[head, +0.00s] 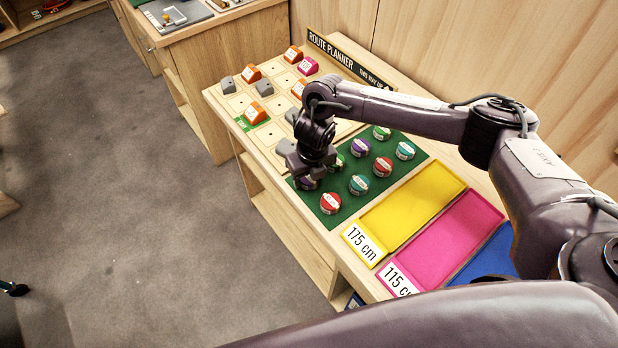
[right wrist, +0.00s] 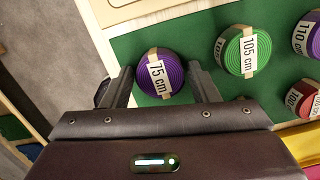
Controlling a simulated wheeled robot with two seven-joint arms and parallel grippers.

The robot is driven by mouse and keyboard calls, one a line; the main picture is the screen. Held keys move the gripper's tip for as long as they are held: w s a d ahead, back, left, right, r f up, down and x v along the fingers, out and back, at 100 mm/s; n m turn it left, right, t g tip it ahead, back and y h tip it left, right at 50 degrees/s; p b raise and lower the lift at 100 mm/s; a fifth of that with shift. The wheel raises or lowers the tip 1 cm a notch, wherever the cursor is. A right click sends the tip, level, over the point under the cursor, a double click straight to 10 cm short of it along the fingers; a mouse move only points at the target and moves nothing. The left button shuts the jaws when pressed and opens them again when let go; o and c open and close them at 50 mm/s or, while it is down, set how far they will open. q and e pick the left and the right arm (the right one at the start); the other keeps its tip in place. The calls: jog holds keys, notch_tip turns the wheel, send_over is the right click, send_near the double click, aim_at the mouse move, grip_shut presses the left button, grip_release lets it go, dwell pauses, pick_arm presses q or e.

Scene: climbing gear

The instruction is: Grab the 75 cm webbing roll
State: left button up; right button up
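The 75 cm webbing roll (right wrist: 160,72) is purple with a paper band. In the right wrist view it lies on the green mat (right wrist: 200,92) between the two fingers of my right gripper (right wrist: 165,85). The fingers are apart, one on each side of the roll, and I cannot tell whether they touch it. In the head view my right gripper (head: 308,168) is over the left edge of the mat and mostly hides the purple roll (head: 306,183). My left gripper is not in view.
A green 105 cm roll (right wrist: 241,50) lies right of the gripper, with several other rolls beyond. The route planner board (head: 240,103) with coloured blocks is behind. Yellow (head: 412,207) and pink (head: 445,240) trays lie to the right. Open floor (head: 120,200) is at left.

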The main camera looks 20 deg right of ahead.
jog(key=c, duration=0.7)
